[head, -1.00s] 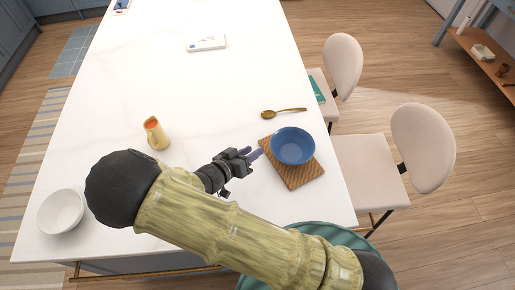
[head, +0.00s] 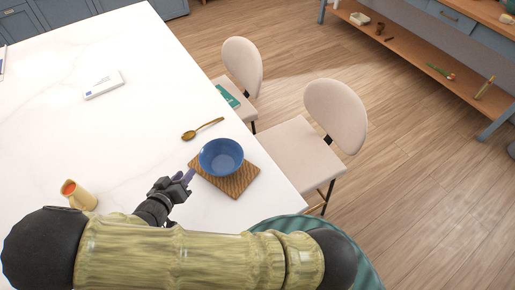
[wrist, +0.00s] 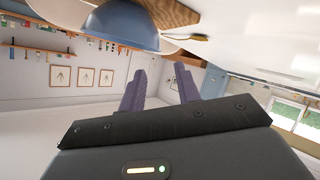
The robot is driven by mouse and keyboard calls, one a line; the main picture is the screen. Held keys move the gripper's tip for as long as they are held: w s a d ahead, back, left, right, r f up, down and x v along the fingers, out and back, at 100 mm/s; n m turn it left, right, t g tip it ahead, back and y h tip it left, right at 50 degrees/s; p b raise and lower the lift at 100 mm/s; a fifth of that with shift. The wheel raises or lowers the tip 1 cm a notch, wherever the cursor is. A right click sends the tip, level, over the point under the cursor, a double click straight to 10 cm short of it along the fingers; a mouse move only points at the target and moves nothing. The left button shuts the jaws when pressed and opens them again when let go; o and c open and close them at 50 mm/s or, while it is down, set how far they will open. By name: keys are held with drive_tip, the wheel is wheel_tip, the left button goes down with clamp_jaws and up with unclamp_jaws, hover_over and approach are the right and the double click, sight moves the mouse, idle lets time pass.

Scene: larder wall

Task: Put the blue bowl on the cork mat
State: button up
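The blue bowl (head: 221,157) sits upright on the brown cork mat (head: 232,186), near the table's right edge. The bowl covers the mat's upper part. My gripper (head: 185,177) is just left of the bowl and mat. In the wrist view, its two purple fingers (wrist: 160,90) are spread apart with nothing between them. The bowl (wrist: 120,28) and part of the mat (wrist: 172,12) show at the top of that view, beyond the fingers. The fingers look clear of the bowl.
A gold spoon (head: 202,129) lies above-left of the bowl. A white box (head: 103,85) lies farther up the white table (head: 60,130). Chairs (head: 300,150) stand along the right edge. The table's middle is clear.

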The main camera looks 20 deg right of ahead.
drive_tip(key=w+d+r+g+y, duration=0.5)
drive_tip(key=d+r+y, duration=0.15)
drive_tip(key=d, duration=0.25)
drive_tip(key=s+d+r+g, duration=0.1)
drive_tip(key=s+d+r, duration=0.2)
drive_tip(key=s+d, duration=0.3)
drive_tip(key=s+d+r+g, duration=0.2)
drive_tip(key=s+d+r, duration=0.2)
drive_tip(key=d, duration=0.5)
drive_tip(key=shift+s+d+r+n+g, duration=0.25)
drive_tip(key=shift+s+r+n+g, duration=0.05)
drive_tip(key=shift+s, duration=0.6)
drive_tip(key=shift+y, duration=0.25)
drive_tip(key=shift+w, duration=0.1)
